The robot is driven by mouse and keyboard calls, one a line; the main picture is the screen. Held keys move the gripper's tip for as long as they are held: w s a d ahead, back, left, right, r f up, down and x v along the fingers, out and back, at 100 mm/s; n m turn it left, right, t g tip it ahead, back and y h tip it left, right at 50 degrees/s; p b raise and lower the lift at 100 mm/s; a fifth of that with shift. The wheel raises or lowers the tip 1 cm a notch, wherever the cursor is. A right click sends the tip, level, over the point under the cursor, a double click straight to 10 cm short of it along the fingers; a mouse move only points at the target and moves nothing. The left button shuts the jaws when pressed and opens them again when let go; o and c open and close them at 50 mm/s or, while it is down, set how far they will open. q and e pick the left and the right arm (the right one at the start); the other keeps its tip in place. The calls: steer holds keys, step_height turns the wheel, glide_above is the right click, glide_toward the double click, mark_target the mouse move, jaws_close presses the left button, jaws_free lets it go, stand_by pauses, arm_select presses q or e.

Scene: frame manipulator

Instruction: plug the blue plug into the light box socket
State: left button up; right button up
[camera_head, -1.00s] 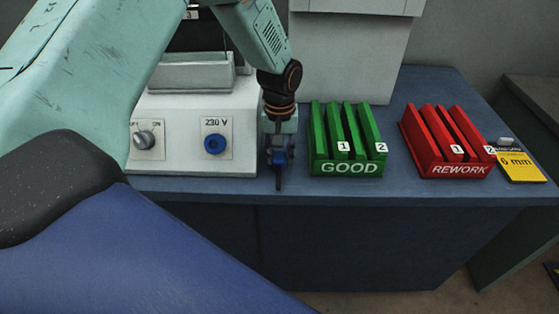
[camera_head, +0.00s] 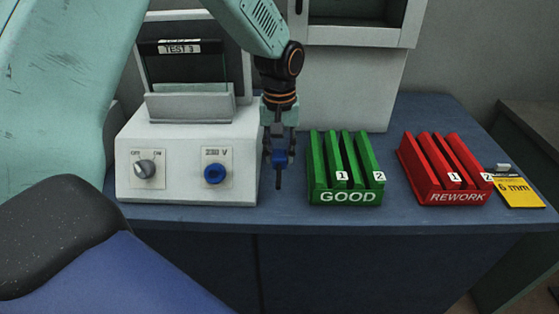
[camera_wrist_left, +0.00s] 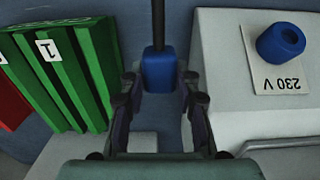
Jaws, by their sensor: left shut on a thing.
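The blue plug (camera_head: 279,158) is held between the fingers of my left gripper (camera_head: 279,150), to the right of the light box (camera_head: 240,188). A dark cable hangs down from it. In the left wrist view the plug (camera_wrist_left: 159,72) sits between the fingertips of the left gripper (camera_wrist_left: 158,95). The blue round socket (camera_head: 215,173) is on the front of the light box under a 230 V label. It also shows at the upper right of the left wrist view (camera_wrist_left: 281,42). Plug and socket are apart. My right gripper is not in view.
A green GOOD rack (camera_head: 345,197) stands right of the gripper, close by. A red REWORK rack (camera_head: 457,198) and a yellow 6 mm card (camera_head: 518,192) are farther right on the blue table (camera_head: 400,222). A knob (camera_head: 145,168) is left of the socket.

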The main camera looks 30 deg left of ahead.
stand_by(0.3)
arm_select(q)
steer(key=s+d+f+m+b, duration=0.2)
steer(key=s+d+m+b, duration=0.1)
steer(key=d, duration=0.3)
steer(key=s+d+f+m+b, duration=0.3)
steer(key=s+d+b, duration=0.1)
steer(key=d, duration=0.3)
steer(key=shift+s+f, duration=0.2)
steer(key=shift+s, duration=0.65)
steer(key=shift+d, duration=0.25)
steer(key=shift+s, duration=0.1)
